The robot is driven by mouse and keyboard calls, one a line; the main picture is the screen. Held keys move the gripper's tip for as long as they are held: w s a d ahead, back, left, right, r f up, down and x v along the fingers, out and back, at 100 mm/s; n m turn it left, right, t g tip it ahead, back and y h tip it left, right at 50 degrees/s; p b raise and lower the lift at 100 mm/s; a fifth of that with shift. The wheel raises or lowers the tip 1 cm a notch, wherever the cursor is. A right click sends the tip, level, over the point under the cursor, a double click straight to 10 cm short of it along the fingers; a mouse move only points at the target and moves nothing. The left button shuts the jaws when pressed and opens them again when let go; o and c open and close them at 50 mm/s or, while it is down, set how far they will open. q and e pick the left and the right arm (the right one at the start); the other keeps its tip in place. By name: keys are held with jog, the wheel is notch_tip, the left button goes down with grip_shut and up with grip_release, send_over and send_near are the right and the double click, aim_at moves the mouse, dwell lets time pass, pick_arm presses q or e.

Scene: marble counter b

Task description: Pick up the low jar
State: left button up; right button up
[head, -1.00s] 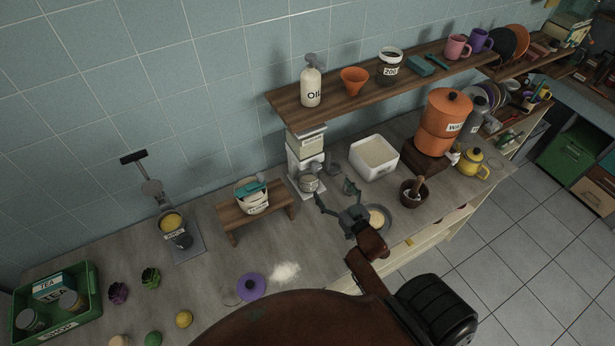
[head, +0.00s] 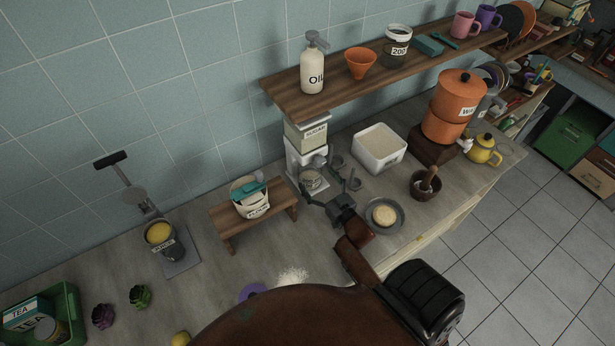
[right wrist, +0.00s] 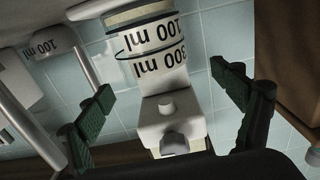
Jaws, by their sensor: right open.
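A low jar (head: 311,181) with a pale body stands on the counter under the spout of the white sugar dispenser (head: 306,137). In the right wrist view the jar (right wrist: 153,45) appears upside down, with dark "100 ml" and "300 ml" marks. My right gripper (head: 329,185) is open in front of the jar. In the right wrist view its two green-padded fingers (right wrist: 165,95) are spread, with the jar between and beyond them, not gripped. I cannot tell the exact remaining gap. My left gripper is not in view.
Small measuring cups (head: 353,183) stand close to the right; one (right wrist: 42,45) shows beside the jar. A plate with dough (head: 384,216), white tub (head: 378,148) and mortar (head: 425,185) lie further right. A wooden stand (head: 228,221) is left. The shelf (head: 390,62) overhangs.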

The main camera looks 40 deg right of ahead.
aim_at(310, 167)
jog(key=shift+w+d+r, duration=0.15)
jog(key=shift+w+d, duration=0.15)
jog(key=shift+w, duration=0.5)
jog(key=w, duration=0.2)
jog(key=w+p, duration=0.1)
jog(key=w, duration=0.1)
jog(key=shift+d, duration=0.35)
jog(key=c, duration=1.8)
jog(key=shift+c, duration=1.3)
jog(key=shift+r, duration=0.1)
